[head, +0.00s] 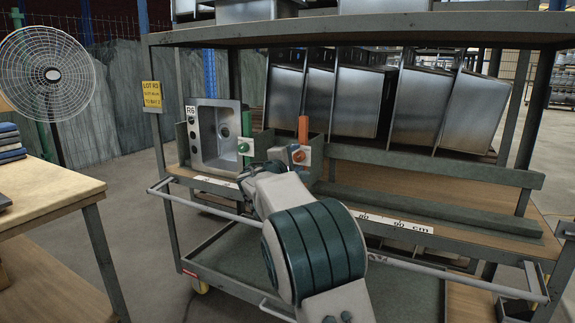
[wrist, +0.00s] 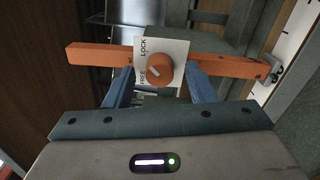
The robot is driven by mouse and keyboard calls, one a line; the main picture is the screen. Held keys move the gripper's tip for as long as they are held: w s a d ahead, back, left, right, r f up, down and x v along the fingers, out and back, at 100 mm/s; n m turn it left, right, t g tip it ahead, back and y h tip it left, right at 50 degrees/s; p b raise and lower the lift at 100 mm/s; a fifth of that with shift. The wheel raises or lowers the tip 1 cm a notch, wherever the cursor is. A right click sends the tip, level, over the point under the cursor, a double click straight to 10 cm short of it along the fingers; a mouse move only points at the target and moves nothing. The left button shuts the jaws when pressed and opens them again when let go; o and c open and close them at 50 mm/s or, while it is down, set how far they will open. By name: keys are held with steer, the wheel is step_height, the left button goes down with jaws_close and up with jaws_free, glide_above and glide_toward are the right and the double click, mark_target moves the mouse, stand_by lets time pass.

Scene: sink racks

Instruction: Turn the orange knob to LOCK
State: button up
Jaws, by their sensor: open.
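The orange knob (wrist: 159,69) sits on a white plate (wrist: 176,49) marked LOCK and FREE in the wrist view. The knob bears a pale slanted line; I cannot tell surely which word it points to. An orange bar (wrist: 92,54) runs behind the plate. My gripper (wrist: 161,76) is open, with one blue finger on each side of the knob; contact cannot be told. In the head view, the orange knob (head: 299,157) is on the rack's front below the upright orange bar (head: 303,128). My arm hides most of the gripper there.
A green knob (head: 243,147) with a green bar (head: 247,122) is left of the orange one, beside a steel sink (head: 206,150) tagged R6. Several sinks (head: 361,98) stand at right. A rail (head: 455,280) crosses the rack's front. A wooden table (head: 45,196) stands at left.

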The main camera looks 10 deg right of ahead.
steer(key=p+v, duration=0.2)
steer(key=v, duration=1.1)
steer(key=shift+s, duration=0.2)
steer(key=shift+a, duration=0.1)
